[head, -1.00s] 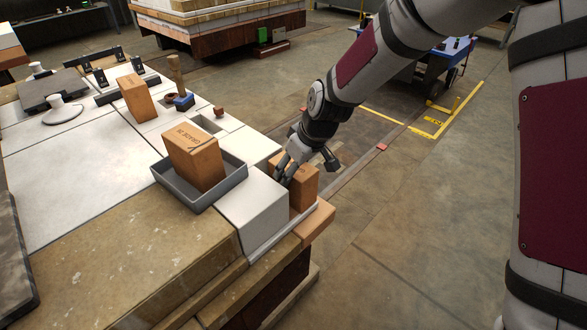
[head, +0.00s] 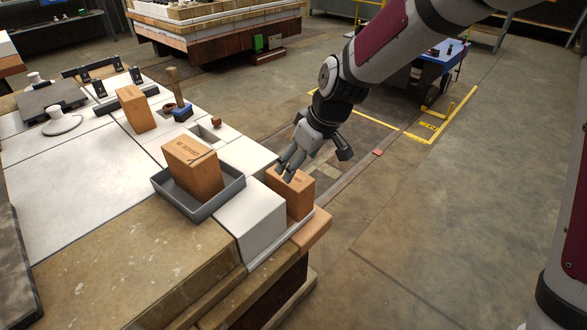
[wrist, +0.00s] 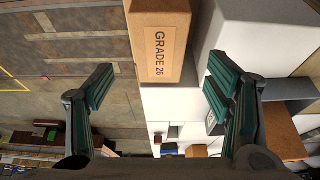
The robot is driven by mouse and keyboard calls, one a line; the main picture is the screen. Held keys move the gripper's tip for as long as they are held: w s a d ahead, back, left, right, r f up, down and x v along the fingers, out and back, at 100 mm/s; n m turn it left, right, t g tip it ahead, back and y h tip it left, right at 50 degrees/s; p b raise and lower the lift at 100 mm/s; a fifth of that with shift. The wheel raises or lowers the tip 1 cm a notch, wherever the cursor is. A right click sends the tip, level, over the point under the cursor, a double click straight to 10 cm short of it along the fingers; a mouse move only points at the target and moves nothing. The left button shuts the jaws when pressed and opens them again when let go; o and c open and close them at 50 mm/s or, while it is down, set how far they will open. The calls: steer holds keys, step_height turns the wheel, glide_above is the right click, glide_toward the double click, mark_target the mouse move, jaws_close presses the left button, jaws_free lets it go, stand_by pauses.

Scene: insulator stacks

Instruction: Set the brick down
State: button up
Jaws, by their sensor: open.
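An orange-brown brick (head: 291,191) stands upright on the ledge at the near right corner of the stack, beside a white block. In the wrist view the brick (wrist: 160,42) shows its "GRADE 26" label and lies ahead of and between the fingers. My gripper (head: 293,166) is just above the brick's top in the head view. In the wrist view my gripper (wrist: 161,68) is open, with a clear gap on each side of the brick. The fingers partly cover the brick's top in the head view.
The white block (head: 250,217) stands left of the brick. A second brick (head: 192,168) stands in a grey tray (head: 210,207), and a third brick (head: 135,108) stands farther back. A blue cart (head: 440,65) is at the back.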

steer(key=v, duration=0.4)
steer(key=shift+p, duration=0.3)
steer(key=s+d+r+m+h, duration=0.2)
steer(key=s+d+r, duration=0.3)
steer(key=s+d, duration=0.25)
steer(key=s+d+r+m+h, duration=0.1)
steer(key=s+d+r+m, duration=0.25)
steer(key=s+d, duration=0.35)
steer(key=s+d+m+g, duration=0.1)
steer(key=s+d+m, duration=0.1)
steer(key=s, duration=0.8)
steer(key=s+d+r+m, duration=0.1)
steer(key=s+d+m, duration=0.2)
steer(key=s, duration=0.7)
steer(key=shift+s+d+r+g+h, duration=0.3)
steer(key=shift+d+g+h, duration=0.1)
steer(key=shift+d, duration=0.55)
